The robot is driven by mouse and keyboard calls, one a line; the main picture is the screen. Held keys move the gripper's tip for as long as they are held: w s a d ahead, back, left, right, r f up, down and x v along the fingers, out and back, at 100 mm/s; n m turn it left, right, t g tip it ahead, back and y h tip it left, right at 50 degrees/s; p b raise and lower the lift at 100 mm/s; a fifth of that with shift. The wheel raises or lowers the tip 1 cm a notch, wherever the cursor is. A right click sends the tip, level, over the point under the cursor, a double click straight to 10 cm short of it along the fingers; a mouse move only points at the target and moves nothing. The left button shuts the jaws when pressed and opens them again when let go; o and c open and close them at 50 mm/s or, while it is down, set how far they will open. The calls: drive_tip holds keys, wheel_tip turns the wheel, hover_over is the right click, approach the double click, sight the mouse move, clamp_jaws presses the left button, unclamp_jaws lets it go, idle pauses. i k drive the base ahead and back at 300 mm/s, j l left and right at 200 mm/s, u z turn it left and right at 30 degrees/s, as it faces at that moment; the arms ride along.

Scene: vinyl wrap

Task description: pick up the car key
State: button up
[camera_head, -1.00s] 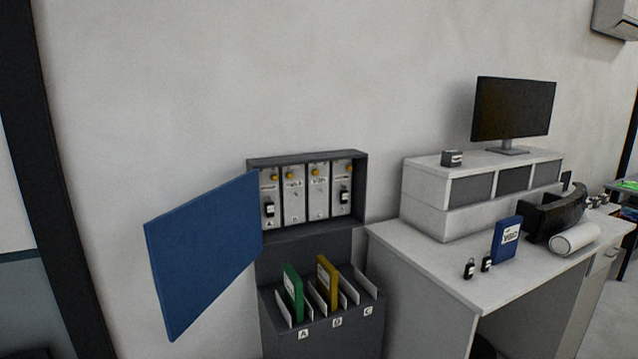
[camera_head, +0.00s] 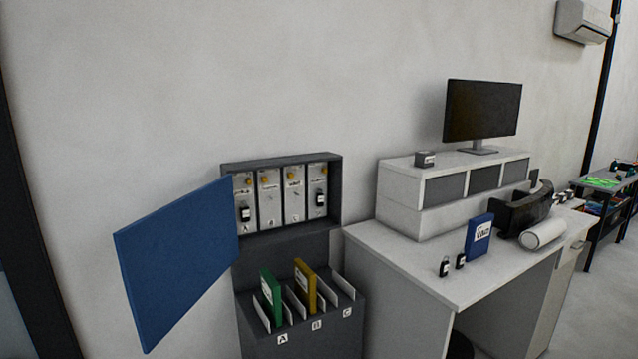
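Two small black car keys with pale tags lie near the front left of the white desk top. One is the left key (camera_head: 444,266) and the other is the right key (camera_head: 460,261), just beside it. Two more black keys hang in the open wall cabinet: one in the far left slot (camera_head: 245,213) and one in the far right slot (camera_head: 320,198). The two middle slots show no key. The pictures do not show which key the task means. My gripper is not in view.
The blue cabinet door (camera_head: 178,264) stands open to the left. Below, a dark rack (camera_head: 300,338) holds a green folder (camera_head: 271,297) and a yellow folder (camera_head: 305,286).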

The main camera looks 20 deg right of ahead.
sight(460, 259)
drive_tip(key=i+l, duration=0.75)
drive_tip(key=i, duration=0.15)
drive_tip(key=i+l, duration=0.8)
drive_tip(key=i+z, duration=0.05)
drive_tip(key=i, duration=0.05)
